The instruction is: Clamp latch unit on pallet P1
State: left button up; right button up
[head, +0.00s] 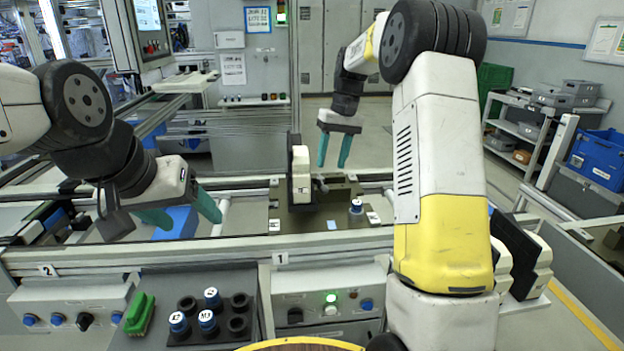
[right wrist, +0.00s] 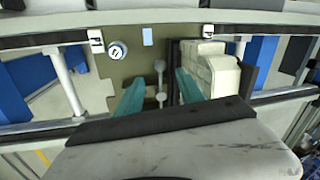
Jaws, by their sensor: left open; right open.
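Pallet P1 (head: 335,219) is an olive plate on the rail line behind the panel marked 1; it also shows in the right wrist view (right wrist: 150,52). A black and white unit (head: 300,176) stands upright on it, seen as cream blocks in the right wrist view (right wrist: 216,72). A grey latch lever with a round knob (right wrist: 160,66) is beside the unit. My right gripper (head: 333,162) is open above and behind the pallet, its teal fingers on either side of the lever in the right wrist view, contact unclear. My left gripper (head: 182,213) is open and empty, left of the pallet.
A blue-ringed white-topped cylinder (head: 356,206) stands on the pallet's right part. A panel with a lit green button (head: 331,298) is below the rail. A blue block (head: 176,222) is near my left gripper.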

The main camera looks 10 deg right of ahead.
aim_at(322, 181)
jog(key=f, duration=0.2)
jog(key=a+f, duration=0.1)
jog(key=f, duration=0.4)
jog(key=shift+a+f, duration=0.3)
jog(key=shift+f, duration=0.1)
grip_shut()
dwell(1.1)
